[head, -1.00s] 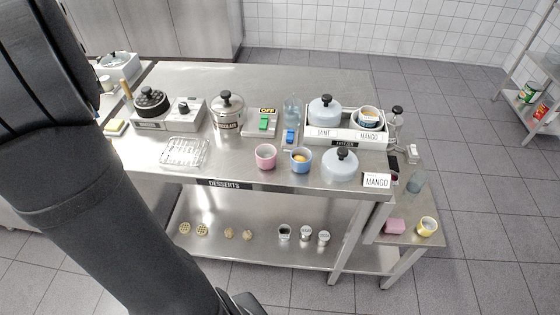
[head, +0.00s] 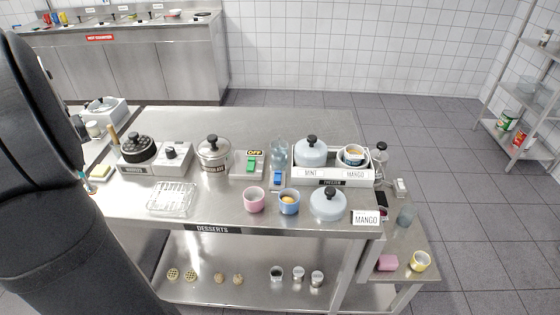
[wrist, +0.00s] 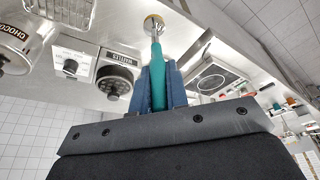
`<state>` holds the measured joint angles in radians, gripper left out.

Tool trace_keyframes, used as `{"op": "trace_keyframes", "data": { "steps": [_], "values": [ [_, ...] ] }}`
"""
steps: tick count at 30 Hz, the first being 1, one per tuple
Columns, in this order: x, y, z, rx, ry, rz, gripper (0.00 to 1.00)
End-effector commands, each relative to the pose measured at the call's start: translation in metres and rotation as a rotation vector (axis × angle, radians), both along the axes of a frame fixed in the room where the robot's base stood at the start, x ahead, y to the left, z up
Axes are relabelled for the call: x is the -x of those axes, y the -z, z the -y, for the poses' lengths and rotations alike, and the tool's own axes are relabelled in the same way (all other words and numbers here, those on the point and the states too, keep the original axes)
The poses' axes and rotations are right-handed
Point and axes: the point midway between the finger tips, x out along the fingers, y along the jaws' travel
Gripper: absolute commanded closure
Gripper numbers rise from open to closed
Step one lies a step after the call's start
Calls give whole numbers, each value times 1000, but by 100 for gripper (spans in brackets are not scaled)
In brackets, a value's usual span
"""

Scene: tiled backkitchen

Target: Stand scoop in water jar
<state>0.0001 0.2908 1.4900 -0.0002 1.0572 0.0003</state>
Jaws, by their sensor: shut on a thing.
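In the wrist view my gripper (wrist: 158,88) is shut on the teal handle of the scoop (wrist: 156,58). Its metal end points away from the jaws, and a yellowish round shape shows at its tip. A tall clear bluish jar (head: 278,153) stands on the steel table behind the blue switch. A clear bluish tumbler (head: 405,216) stands on the low side table at the right. I cannot tell which one is the water jar.
The waffle maker (head: 140,150), chocolate pot (head: 213,154) and wire rack (head: 172,198) stand on the table's left half.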

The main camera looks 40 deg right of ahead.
Motion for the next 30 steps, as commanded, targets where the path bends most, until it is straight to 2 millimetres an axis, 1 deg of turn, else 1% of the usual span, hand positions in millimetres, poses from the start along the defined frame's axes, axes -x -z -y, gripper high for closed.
{"op": "trace_keyframes", "data": {
  "steps": [24,26,28,30],
  "values": [
    [0,0,1,0,2,0,100],
    [-2,-1,6,0,9,1,100],
    [-4,-2,17,0,27,1,100],
    [-8,-4,36,0,58,0,100]
  ]
}}
